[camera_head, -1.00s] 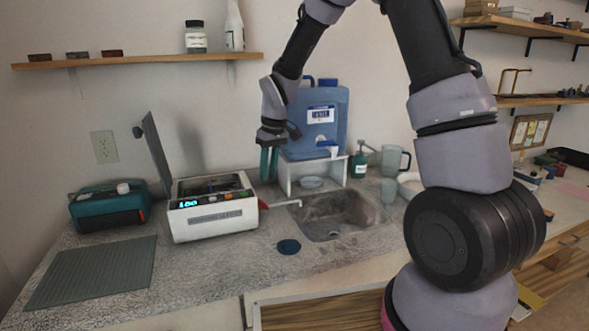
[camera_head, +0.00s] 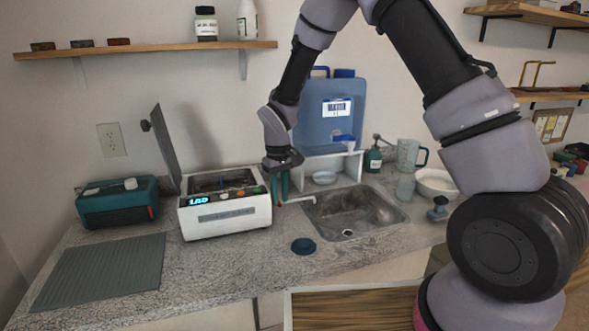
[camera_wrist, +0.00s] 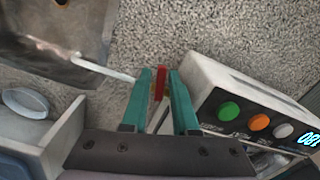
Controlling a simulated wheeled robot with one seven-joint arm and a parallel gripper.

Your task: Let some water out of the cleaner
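The cleaner (camera_head: 226,219) is a white box with a lit blue display and an open lid, left of the sink. Its buttons show in the wrist view (camera_wrist: 229,111). A red valve handle (camera_wrist: 160,82) is at its side, and a pale spout (camera_head: 303,199) reaches to the sink's edge; it also shows in the wrist view (camera_wrist: 102,70). My gripper (camera_wrist: 160,88) points down with its two green fingers apart, one on each side of the red handle. I cannot tell if they touch it. In the head view my gripper (camera_head: 281,190) is beside the cleaner. No flowing water is visible.
The sink (camera_head: 355,215) is right of the spout. A blue water container (camera_head: 335,115) stands on a white stand (camera_head: 350,168) behind. A dark blue disc (camera_head: 303,246) lies in front. A teal device (camera_head: 117,205) and a grey mat (camera_head: 100,272) are at left.

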